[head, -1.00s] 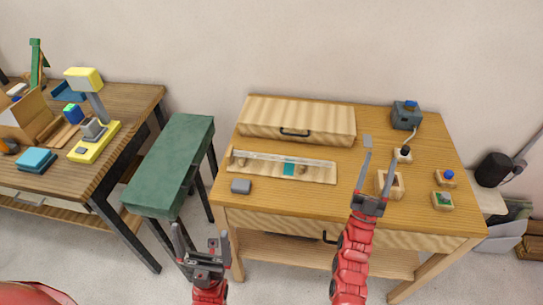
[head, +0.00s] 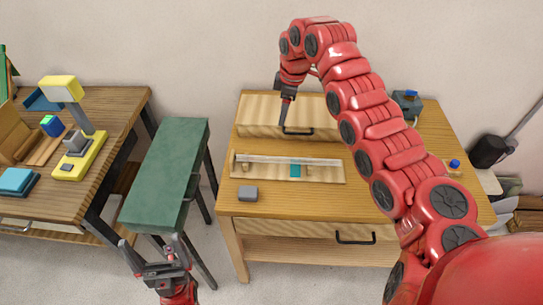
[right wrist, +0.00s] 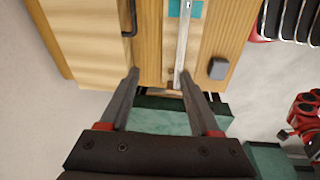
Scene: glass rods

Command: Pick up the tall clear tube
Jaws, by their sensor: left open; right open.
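The tall clear tube (head: 290,160) lies level across a pale wooden holder (head: 325,172) on the wooden table, with a teal patch near its middle. The right wrist view also shows the tube (right wrist: 183,45), its near end close to the right-hand fingertip. My right gripper (head: 285,115) is above the drawer box, behind the tube in the head view. Its jaws (right wrist: 160,75) are open with nothing held. My left gripper (head: 152,245) is open and empty, low in front of the green bench, away from the tube.
A drawer box (head: 260,112) with a dark handle stands behind the holder. My right arm hides much of the table's right side. A green bench (head: 165,170) stands to the left.

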